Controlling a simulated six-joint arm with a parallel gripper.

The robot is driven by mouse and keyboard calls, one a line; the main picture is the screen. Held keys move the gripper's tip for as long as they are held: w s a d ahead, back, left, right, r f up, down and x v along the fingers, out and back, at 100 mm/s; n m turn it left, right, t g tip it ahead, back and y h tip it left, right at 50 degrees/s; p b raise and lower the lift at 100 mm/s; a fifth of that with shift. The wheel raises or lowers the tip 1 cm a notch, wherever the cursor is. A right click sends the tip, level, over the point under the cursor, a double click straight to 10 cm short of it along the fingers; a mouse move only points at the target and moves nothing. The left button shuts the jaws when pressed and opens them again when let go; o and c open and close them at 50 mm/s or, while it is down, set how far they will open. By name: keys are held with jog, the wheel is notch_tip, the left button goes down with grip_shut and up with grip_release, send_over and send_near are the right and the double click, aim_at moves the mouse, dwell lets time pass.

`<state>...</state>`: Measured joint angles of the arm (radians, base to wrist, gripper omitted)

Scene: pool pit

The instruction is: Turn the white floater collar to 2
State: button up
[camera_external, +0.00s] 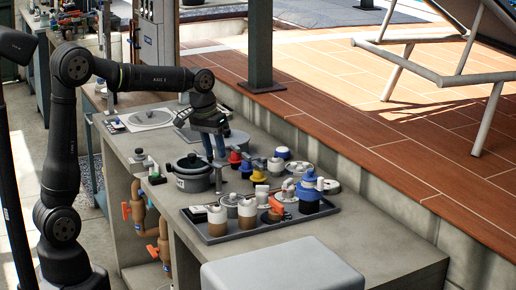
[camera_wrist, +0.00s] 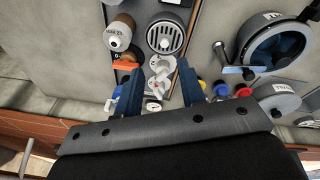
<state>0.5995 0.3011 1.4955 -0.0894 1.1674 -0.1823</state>
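Several white-topped parts stand on the dark tray (camera_external: 318,214); no collar numbers are legible, so I cannot surely tell which is the floater. A white part with a lobed top (camera_wrist: 160,70) lies in the gap between my fingertips in the wrist view and may be it. The lower side of the white part is hidden from above.
White-and-brown bottles (camera_external: 217,220), a blue-topped container (camera_external: 308,194) and red (camera_external: 235,158) and yellow (camera_external: 258,176) caps crowd the area. A round grate (camera_wrist: 166,37) lies near the tray edge.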

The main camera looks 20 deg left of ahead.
jog(key=w+d+r+n+g+h, duration=0.2)
jog(key=w+d+n, duration=0.5)
jog(key=w+d, duration=0.25)
jog(key=n+g+h, duration=0.3)
jog(key=n+g, duration=0.1)
jog(key=n, duration=0.4)
send_near(320, 178)
jog(key=shift+g, duration=0.3)
jog(key=x, duration=1)
jog(key=shift+w+d+f, duration=0.2)
jog(key=shift+f, duration=0.1)
grip_shut()
